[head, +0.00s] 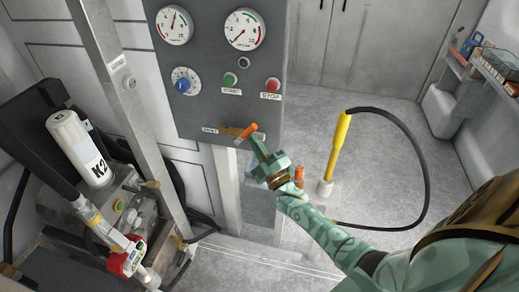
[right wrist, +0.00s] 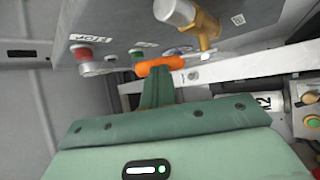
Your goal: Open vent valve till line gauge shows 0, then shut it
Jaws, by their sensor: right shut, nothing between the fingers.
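The vent valve (head: 231,131) is a brass fitting low on the grey panel, with an orange-tipped handle (head: 247,132) slanting up to the right. In the right wrist view the orange handle (right wrist: 160,66) lies across my fingertips, beside the brass body (right wrist: 207,30). My right gripper (head: 259,143) is shut and empty, its tips at or touching the handle; exact contact is unclear. Two round gauges sit at the panel top. The left gauge (head: 174,25) has its needle pointing up. The right gauge (head: 244,29) has its needle pointing lower left, near the scale's low end. My left gripper is out of view.
The panel also carries a blue knob (head: 184,83), a green START button (head: 230,80) and a red STOP button (head: 272,85). A yellow-handled hose tool (head: 338,147) stands right of my arm. A pump with a white K2 cartridge (head: 79,150) stands left.

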